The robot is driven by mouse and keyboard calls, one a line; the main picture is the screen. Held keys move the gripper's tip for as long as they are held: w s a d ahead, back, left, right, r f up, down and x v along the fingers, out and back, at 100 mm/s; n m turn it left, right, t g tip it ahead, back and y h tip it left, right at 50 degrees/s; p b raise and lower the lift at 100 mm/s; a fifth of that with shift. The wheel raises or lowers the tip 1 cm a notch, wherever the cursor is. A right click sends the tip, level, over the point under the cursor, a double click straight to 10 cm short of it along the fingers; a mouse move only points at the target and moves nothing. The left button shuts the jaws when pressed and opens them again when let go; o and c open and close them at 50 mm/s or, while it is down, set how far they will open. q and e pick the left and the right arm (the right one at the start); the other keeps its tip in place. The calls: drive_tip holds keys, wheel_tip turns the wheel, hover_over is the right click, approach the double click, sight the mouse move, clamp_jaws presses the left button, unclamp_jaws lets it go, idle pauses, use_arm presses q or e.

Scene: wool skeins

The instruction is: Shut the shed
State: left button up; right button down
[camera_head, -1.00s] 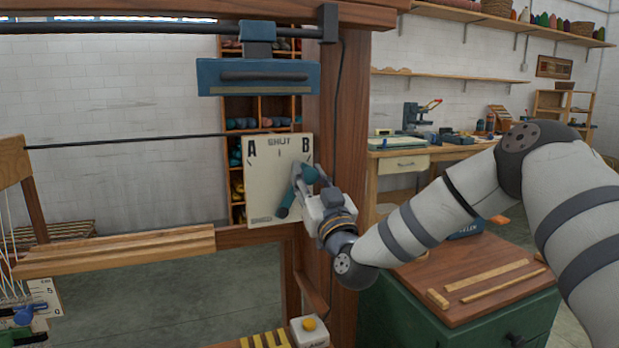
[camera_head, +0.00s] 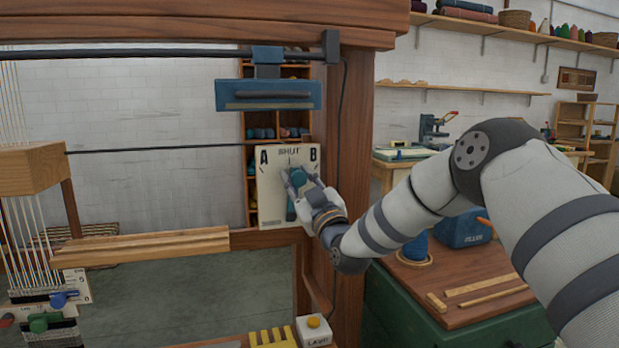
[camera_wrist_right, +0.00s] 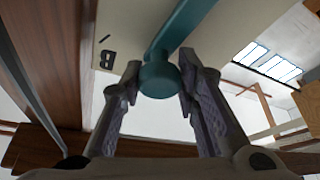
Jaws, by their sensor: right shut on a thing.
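A pale plate (camera_head: 273,205) on the loom's right post bears the marks A, SHUT and B along its top. A teal lever (camera_head: 291,213) with a round knob (camera_wrist_right: 160,80) sits on the plate. My right gripper (camera_head: 299,181) is shut on the knob, with one finger on each side in the wrist view. The gripper hides part of the lever and plate. My left gripper is not in view.
The loom's wooden post (camera_head: 349,150) stands right beside the plate. A blue box-shaped bar (camera_head: 268,95) hangs above it. A white box with a yellow button (camera_head: 314,324) is below. A green cabinet (camera_head: 400,318) with wooden strips stands at right.

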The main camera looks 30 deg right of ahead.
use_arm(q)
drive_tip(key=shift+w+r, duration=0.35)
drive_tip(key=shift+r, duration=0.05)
use_arm(e)
drive_tip(key=shift+w+a+n+y, duration=0.1)
drive_tip(key=shift+a+n+y, duration=0.3)
drive_tip(key=shift+n, duration=0.4)
drive_tip(key=shift+f, duration=0.1)
drive_tip(key=c, duration=1.2)
unclamp_jaws()
drive_tip(key=shift+d, duration=0.1)
drive_tip(key=v, duration=1.2)
drive_tip(key=shift+r, duration=0.2)
drive_tip(key=shift+f, duration=0.1)
